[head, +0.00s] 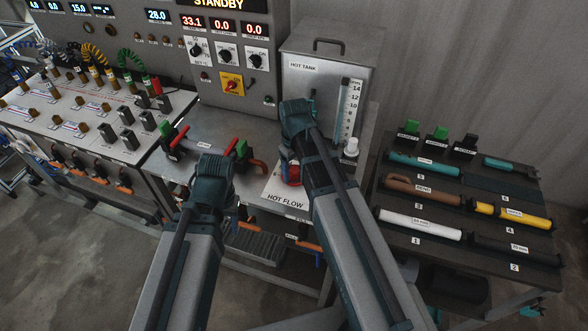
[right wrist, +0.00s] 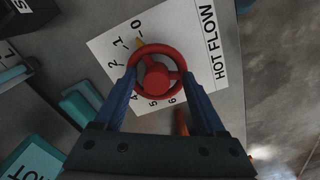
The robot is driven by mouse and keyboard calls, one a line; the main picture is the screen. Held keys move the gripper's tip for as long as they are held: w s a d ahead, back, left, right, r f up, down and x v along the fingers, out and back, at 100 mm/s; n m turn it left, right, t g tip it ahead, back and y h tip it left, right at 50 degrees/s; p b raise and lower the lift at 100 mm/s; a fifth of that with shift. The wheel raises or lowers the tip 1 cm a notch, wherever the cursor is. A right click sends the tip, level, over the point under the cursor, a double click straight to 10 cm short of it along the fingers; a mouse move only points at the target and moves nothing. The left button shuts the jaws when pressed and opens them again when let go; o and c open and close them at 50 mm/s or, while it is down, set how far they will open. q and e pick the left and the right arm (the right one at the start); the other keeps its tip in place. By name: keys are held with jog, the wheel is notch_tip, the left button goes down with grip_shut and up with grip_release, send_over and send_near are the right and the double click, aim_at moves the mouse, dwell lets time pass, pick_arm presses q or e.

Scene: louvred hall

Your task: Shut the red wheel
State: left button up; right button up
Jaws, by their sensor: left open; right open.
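The red wheel (right wrist: 172,56) with spokes and a hub sits over a white HOT FLOW plate (right wrist: 205,25) with a number scale. A yellow pointer (right wrist: 140,43) at its rim points near the 0 and 1 marks. My right gripper (right wrist: 160,76) is open, with one blue finger on each side of the wheel; I cannot tell whether they touch it. In the head view the wheel (head: 291,174) is mostly hidden by my right arm. My left gripper (head: 214,166) is over the bench left of the plate (head: 275,191), its fingers hidden.
The hot tank (head: 328,72) with a level gauge stands behind the wheel. A dark rack (head: 405,226) of labelled tubes stands at right. A switch panel (head: 90,105) is at left.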

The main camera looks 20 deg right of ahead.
aim_at(295, 170)
notch_tip(295, 170, up, 5)
jog(key=p, duration=0.4)
jog(key=shift+d+f, duration=0.1)
jog(key=shift+f, duration=0.1)
jog(key=shift+w+r+p, duration=0.1)
jog(key=shift+r+p, duration=0.4)
jog(key=shift+p, duration=0.15)
jog(key=shift+f, duration=0.1)
jog(key=shift+w, duration=0.1)
notch_tip(295, 170, up, 14)
jog(key=p, duration=1.3)
jog(key=shift+p, duration=0.35)
jog(key=shift+f, duration=0.15)
